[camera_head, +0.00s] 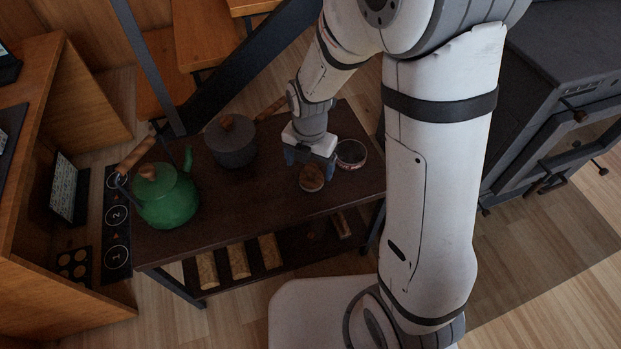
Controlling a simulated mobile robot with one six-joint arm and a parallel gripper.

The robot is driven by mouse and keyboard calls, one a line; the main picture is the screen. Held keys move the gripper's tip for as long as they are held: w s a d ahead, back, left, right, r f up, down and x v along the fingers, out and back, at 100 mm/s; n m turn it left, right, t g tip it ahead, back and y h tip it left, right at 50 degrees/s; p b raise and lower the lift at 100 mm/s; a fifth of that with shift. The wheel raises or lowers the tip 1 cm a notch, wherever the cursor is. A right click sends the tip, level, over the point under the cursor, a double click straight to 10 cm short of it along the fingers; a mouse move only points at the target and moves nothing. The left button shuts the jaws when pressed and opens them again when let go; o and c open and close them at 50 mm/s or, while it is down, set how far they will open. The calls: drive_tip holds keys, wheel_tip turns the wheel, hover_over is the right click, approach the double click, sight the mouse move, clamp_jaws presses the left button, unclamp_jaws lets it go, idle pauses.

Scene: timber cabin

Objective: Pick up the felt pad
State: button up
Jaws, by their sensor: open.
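I cannot make out a felt pad for certain. My gripper (309,164) is open and points down over the right part of the dark table (270,208). A small round brown thing (311,178) shows at its fingers, on the near side; I cannot tell whether they touch it or what it is made of. A small round tin or bowl (351,153) with dark contents stands just right of the gripper. The gripper hides part of the tabletop behind it.
A green kettle (167,198) stands at the table's left end. A grey pot (232,145) with a wooden knob and handle stands left of my gripper. A dark stove (560,90) is at the right. The front middle of the tabletop is clear.

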sight(311, 168)
drive_tip(key=f, duration=0.1)
drive_tip(key=f+b, duration=0.1)
drive_tip(key=f, duration=0.1)
drive_tip(key=f+b, duration=0.1)
drive_tip(key=f, duration=0.1)
drive_tip(key=shift+w+d, duration=0.15)
drive_tip(key=shift+d, duration=0.1)
drive_tip(key=shift+r, duration=0.1)
drive_tip(key=c, duration=1.1)
